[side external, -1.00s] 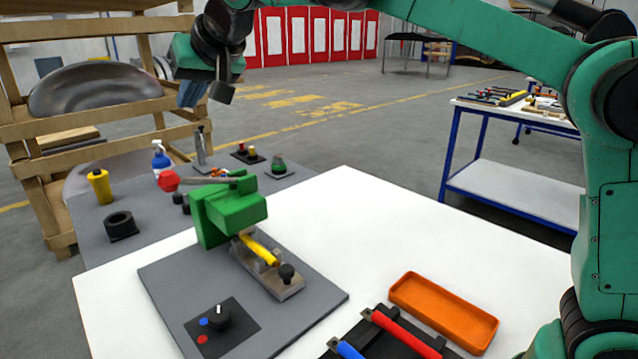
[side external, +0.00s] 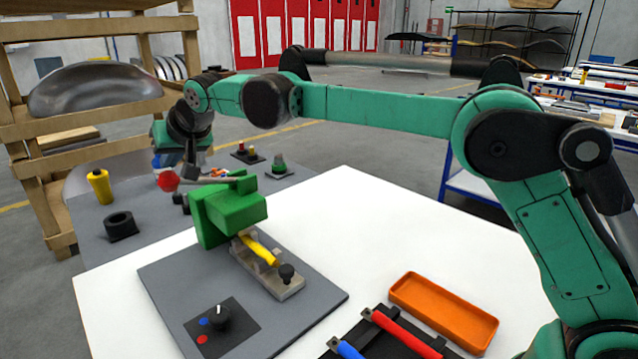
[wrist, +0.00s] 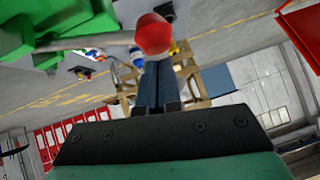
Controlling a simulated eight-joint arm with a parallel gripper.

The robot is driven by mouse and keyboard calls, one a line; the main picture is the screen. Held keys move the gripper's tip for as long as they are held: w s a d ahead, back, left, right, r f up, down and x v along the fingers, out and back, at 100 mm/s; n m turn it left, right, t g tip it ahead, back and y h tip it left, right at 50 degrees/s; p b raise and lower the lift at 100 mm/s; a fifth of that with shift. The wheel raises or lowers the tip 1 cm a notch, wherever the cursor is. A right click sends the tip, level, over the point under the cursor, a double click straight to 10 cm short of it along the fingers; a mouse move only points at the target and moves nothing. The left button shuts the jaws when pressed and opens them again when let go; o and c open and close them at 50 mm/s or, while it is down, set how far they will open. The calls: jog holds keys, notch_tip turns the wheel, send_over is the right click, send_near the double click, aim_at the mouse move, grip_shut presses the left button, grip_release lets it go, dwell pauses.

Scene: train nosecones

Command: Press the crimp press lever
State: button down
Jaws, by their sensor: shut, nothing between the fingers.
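The crimp press (side external: 228,208) is a green block on a grey plate. Its lever (side external: 210,181) runs left from the top of the press and ends in a red ball knob (side external: 168,181). The lever lies roughly level. My gripper (side external: 165,161) is shut and empty, pointing down close above the knob in the side view. In the wrist view, the red knob (wrist: 153,34) shows at the tips of my shut gripper (wrist: 154,66). I cannot tell whether they touch. A yellow piece (side external: 261,248) lies in the fixture in front of the press.
A black dial (side external: 218,316) sits at the plate's front. An orange tray (side external: 443,311) and red and blue handled tools (side external: 405,334) are at the front right. A black ring (side external: 120,225) and yellow bottle (side external: 100,186) stand left. The white table between press and tray is clear.

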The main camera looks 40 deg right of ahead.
jog(key=shift+a+f, duration=0.1)
jog(key=shift+f, duration=0.1)
dwell(0.3)
jog(key=shift+a+f, duration=0.3)
jog(key=shift+f, duration=0.05)
notch_tip(320, 180, down, 10)
jog(key=a+n+h, duration=0.1)
jog(key=n+h, duration=0.2)
jog(key=h, duration=0.3)
jog(key=shift+a+f+n, duration=0.15)
jog(key=shift+a+n, duration=0.25)
jog(key=shift+d+h, duration=0.1)
jog(key=shift+h, duration=0.2)
jog(key=w+r+v, duration=0.1)
jog(key=w+v, duration=0.1)
jog(key=v, duration=1.1)
jog(key=shift+s+a+r+t, duration=0.2)
jog(key=shift+a+r+t, duration=0.1)
jog(key=shift+a+r, duration=0.2)
